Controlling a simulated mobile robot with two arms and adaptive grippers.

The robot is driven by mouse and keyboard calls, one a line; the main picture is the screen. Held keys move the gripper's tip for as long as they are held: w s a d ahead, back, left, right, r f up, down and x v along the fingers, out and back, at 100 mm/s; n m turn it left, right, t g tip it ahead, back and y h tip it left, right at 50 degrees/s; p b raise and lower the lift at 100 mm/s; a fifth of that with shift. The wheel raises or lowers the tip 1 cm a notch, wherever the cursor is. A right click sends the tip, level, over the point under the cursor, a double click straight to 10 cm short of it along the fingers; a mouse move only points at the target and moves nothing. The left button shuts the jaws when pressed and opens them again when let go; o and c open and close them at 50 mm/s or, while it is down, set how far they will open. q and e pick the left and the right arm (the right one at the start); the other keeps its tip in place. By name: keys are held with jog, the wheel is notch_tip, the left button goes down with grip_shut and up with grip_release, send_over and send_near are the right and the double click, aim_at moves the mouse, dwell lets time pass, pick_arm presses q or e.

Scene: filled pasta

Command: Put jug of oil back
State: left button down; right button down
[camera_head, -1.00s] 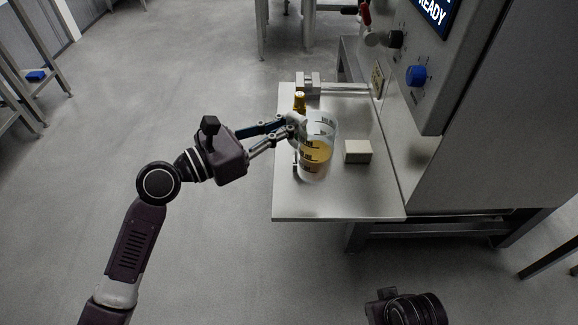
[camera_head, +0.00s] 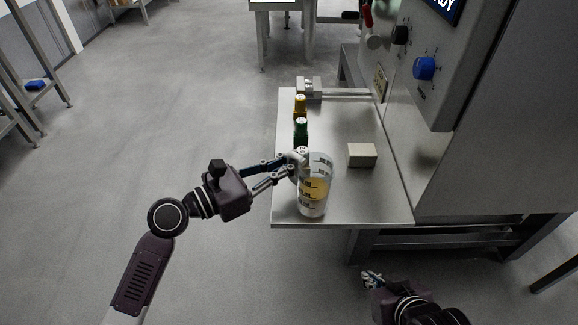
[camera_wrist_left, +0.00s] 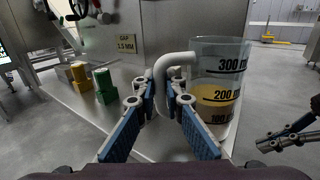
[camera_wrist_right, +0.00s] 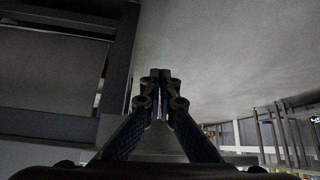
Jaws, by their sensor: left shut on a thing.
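The jug of oil (camera_head: 315,188) is a clear beaker-like jug with dark volume marks and amber oil in its lower part. It stands upright over the near part of the steel table, and I cannot tell whether it touches the top. My left gripper (camera_head: 294,165) is shut on its pale handle, which shows in the left wrist view with the jug (camera_wrist_left: 217,88) to its right. My right gripper (camera_head: 371,279) is below the table's near edge. In the right wrist view its fingertips (camera_wrist_right: 161,75) are together with nothing between them.
The steel table (camera_head: 355,200) has a bare near right part. A pale block (camera_head: 361,154) lies right of the jug. A machine with a blue knob (camera_head: 424,68) borders the right.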

pick_arm(q)
jog(key=shift+f, duration=0.15)
pick_arm(e)
jog(key=shift+w+a+r, duration=0.15)
jog(key=shift+w+r, duration=0.2)
jog(key=shift+w, duration=0.2)
pick_arm(q)
jog(key=shift+f, duration=0.1)
pick_arm(e)
jog(key=shift+t, duration=0.3)
pick_arm(q)
jog(key=c, duration=2)
grip_release()
pick_arm(e)
jog(key=shift+w, duration=0.1)
